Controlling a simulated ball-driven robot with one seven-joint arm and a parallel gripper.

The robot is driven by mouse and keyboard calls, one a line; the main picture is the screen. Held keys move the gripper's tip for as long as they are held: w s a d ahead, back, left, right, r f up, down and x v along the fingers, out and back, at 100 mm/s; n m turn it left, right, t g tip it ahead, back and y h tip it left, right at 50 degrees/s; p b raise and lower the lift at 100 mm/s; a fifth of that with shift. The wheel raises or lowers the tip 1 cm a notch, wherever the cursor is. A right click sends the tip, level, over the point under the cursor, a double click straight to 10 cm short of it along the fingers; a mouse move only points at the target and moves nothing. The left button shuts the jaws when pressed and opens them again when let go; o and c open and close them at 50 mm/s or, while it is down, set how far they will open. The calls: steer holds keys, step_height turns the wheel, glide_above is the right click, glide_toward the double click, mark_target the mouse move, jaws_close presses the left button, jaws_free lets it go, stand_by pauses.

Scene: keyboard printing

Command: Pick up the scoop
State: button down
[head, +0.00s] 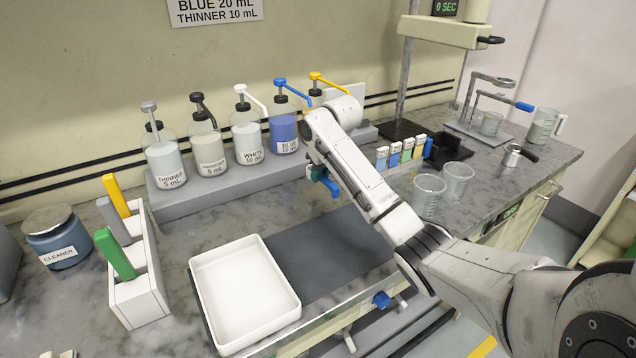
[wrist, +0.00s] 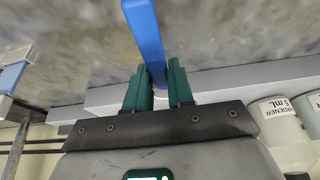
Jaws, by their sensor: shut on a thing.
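The scoop shows as a blue handle (wrist: 145,35) between the teal fingers of my gripper (wrist: 159,82) in the wrist view. In the head view my gripper (head: 317,173) is mostly behind my arm, in front of the dispenser shelf and above the counter. A short blue part of the scoop (head: 331,186) shows just below the fingers. I cannot make out the scoop's bowl in either view.
Pump bottles (head: 248,140) stand on the grey shelf (head: 215,189) behind. A white tray (head: 243,290) and a dark mat (head: 325,250) lie in front. A white holder (head: 138,300) with coloured handles is at left. Clear cups (head: 429,190) stand right of my arm.

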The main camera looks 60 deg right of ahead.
mark_target(325, 176)
steer(key=s+r, duration=0.1)
steer(key=s+a+r, duration=0.1)
steer(key=r, duration=0.1)
steer(key=s+r, duration=0.1)
steer(key=shift+s+a+r, duration=0.2)
steer(key=shift+a+r, duration=0.05)
steer(key=shift+r, duration=0.05)
steer(key=s+a+r+p, duration=0.3)
steer(key=s+p, duration=0.2)
steer(key=s, duration=0.3)
steer(key=shift+a+r, duration=0.35)
steer(key=shift+a, duration=0.05)
steer(key=shift+s, duration=0.1)
steer(key=c, duration=1.6)
jaws_free()
jaws_close()
